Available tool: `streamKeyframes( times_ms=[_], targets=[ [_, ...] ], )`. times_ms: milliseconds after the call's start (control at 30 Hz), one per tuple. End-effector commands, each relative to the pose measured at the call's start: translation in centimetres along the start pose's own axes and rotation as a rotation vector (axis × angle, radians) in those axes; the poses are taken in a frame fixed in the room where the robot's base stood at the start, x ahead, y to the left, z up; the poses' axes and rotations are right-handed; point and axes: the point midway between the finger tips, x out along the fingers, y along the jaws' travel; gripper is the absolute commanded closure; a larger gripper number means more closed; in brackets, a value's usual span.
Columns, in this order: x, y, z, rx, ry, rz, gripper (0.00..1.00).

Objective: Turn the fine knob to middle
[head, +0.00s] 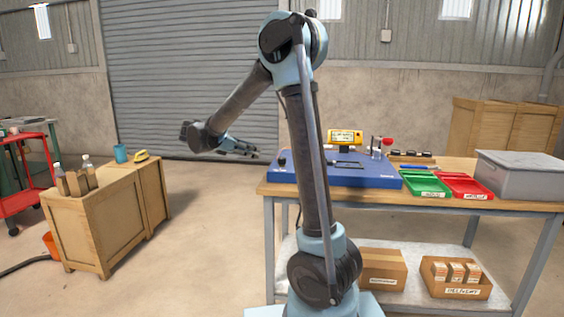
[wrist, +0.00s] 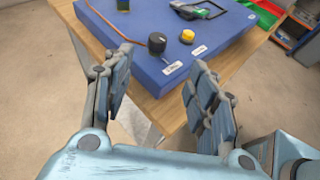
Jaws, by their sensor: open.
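A blue panel box (head: 370,182) lies on the workbench; the wrist view also shows the blue panel (wrist: 130,50). A black round knob (wrist: 156,43) stands near the panel's edge, with a white label (wrist: 172,68) whose text I cannot read. It also shows small in the head view (head: 282,160). A smaller yellow knob or button (wrist: 187,36) sits to its right with its own label. I cannot tell the black knob's setting. My gripper (wrist: 158,76) is open and empty, apart from the knob, which appears beyond and between the fingers. In the head view my gripper (head: 248,152) hangs left of the bench.
A yellow meter (head: 345,138), a red-topped part (head: 387,142), green tray (head: 427,184), red tray (head: 467,185) and grey bin (head: 522,174) occupy the bench. Floor left of the bench is clear up to the wooden cabinet (head: 100,215).

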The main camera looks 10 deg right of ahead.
Motion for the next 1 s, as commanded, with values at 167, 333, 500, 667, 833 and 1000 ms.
streamKeyframes(
  times_ms=[167, 333, 500, 667, 833, 1000],
  targets=[
    [0.6, 0.3, -0.1, -0.012, -0.010, 0.001, 0.47],
    [3.0, 0.3, -0.1, -0.011, -0.009, 0.000, 0.47],
    [6.0, 0.3, -0.1, -0.010, -0.009, 0.000, 0.47],
    [8.8, 0.3, 0.0, -0.011, -0.009, 0.000, 0.47],
    [11.9, 0.3, 0.0, -0.009, -0.009, -0.001, 0.47],
    [14.5, 0.3, 0.0, -0.011, -0.009, 0.001, 0.47]
  ],
)
